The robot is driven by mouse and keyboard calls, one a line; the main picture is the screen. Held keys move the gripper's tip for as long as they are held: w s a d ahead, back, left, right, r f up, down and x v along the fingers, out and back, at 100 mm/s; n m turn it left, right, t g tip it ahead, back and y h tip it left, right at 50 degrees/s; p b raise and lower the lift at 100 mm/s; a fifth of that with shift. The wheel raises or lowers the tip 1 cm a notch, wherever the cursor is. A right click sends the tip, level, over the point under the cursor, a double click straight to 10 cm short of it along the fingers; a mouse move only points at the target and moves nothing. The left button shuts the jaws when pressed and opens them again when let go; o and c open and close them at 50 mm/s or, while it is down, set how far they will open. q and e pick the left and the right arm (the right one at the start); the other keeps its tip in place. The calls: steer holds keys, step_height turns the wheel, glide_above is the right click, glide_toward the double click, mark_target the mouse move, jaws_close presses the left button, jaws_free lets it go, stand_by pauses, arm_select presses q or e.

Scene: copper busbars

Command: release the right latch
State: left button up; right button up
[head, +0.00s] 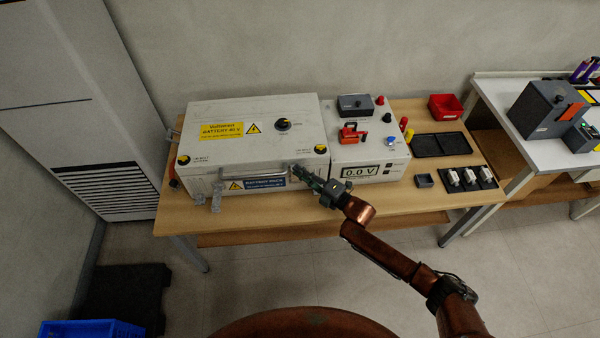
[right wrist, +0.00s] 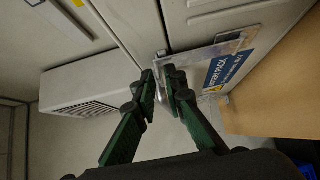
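The white battery box (head: 255,112) sits on the wooden table, lid down. Its left latch (head: 216,196) hangs down at the front left, and a metal handle (head: 245,172) runs across the front. My right gripper (head: 303,172) is at the front right corner of the box and mostly covers the right latch there. In the right wrist view, my right gripper's green fingers (right wrist: 162,76) are close together around a silver metal piece (right wrist: 161,96), which looks like the right latch. The blue label (right wrist: 228,70) on the box front lies beside them. My left gripper is out of view.
A voltmeter unit (head: 362,142) reading 0.0 V stands right against the box. Further right are a black tray (head: 440,145), a red bin (head: 445,106) and several small white modules (head: 470,177).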

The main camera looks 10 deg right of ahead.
jaws_close()
stand_by(0.5)
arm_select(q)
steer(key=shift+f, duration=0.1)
arm_select(e)
steer(key=shift+f, duration=0.1)
